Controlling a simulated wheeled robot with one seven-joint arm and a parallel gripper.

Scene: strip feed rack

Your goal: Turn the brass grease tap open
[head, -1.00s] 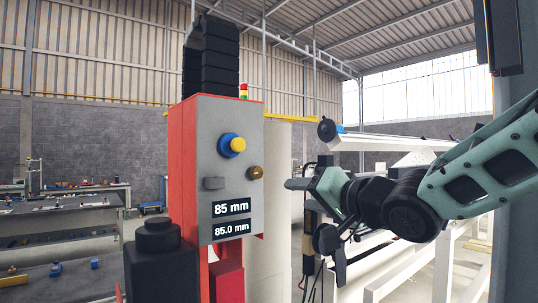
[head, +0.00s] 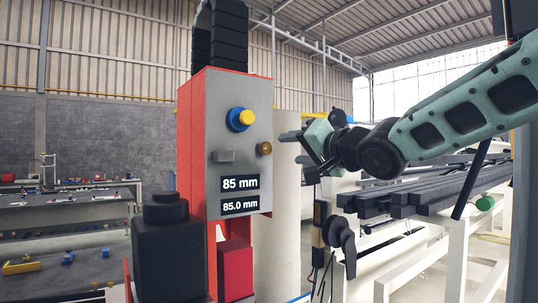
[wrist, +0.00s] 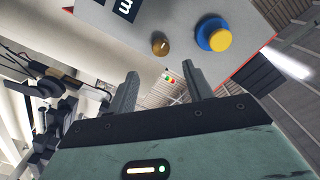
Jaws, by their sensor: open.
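The brass knob (head: 264,148), which looks like the grease tap, sticks out of the grey front of a red-sided control box (head: 215,172). It also shows in the wrist view (wrist: 159,43), with a pale mark on its face. My gripper (head: 291,146) is open and empty, just right of the knob in the head view. In the wrist view the spread fingers (wrist: 160,70) point toward the panel, and the knob appears beyond and between their tips. I see no contact. The finger spacing shows clearly only in the wrist view.
A yellow button in a blue collar (head: 240,119) sits above and left of the knob. A grey block (head: 223,156) is at its left, with displays (head: 240,183) below reading 85 mm and 85.0 mm. Dark bars (head: 425,190) lie on a white rack at right.

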